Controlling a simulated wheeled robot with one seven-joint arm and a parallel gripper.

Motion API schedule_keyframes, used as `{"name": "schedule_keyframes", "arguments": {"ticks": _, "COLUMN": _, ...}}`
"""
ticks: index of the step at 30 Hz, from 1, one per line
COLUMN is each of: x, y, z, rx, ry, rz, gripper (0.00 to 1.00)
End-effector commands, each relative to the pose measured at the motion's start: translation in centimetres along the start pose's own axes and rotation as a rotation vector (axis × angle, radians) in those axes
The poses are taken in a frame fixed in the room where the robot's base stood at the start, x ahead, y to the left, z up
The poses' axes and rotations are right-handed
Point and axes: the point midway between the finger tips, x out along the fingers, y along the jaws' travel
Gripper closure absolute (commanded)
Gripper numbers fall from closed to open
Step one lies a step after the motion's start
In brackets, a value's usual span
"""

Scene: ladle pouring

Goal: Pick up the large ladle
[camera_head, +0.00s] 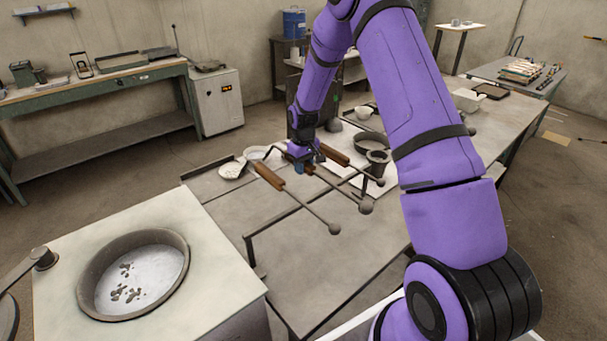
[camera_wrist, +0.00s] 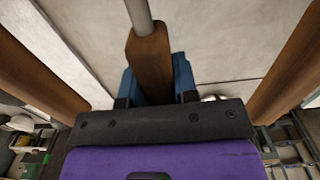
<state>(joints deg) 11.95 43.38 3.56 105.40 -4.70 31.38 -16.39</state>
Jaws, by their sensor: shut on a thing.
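The middle ladle, whose bowl (camera_head: 366,206) looks the largest, is the large ladle. My gripper (camera_head: 303,164) is shut on its wooden handle. In the wrist view the blue fingers (camera_wrist: 156,88) stand on either side of that handle (camera_wrist: 149,55), and its rod runs away toward the top. The fingers hide part of the handle in the head view. I cannot tell whether the ladle is lifted clear of its support.
The left ladle (camera_head: 268,176) and right ladle (camera_head: 334,154) lie close on both sides. A low metal rail (camera_head: 275,218) runs beneath the rods. A round furnace opening (camera_head: 133,276) is at front left. A dark cup (camera_head: 378,158) stands behind the right ladle.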

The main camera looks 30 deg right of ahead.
Motion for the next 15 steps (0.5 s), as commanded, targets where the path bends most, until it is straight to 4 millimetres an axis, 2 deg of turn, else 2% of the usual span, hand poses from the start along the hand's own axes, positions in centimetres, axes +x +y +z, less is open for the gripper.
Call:
{"name": "schedule_keyframes", "arguments": {"ticks": 10, "x": -0.6, "y": 0.1, "z": -0.1, "rx": 0.000, "ry": 0.005, "rz": 0.002, "gripper": 1.00}}
{"name": "schedule_keyframes", "arguments": {"ticks": 15, "x": -2.4, "y": 0.1, "z": -0.2, "rx": 0.000, "ry": 0.007, "rz": 0.002, "gripper": 1.00}}
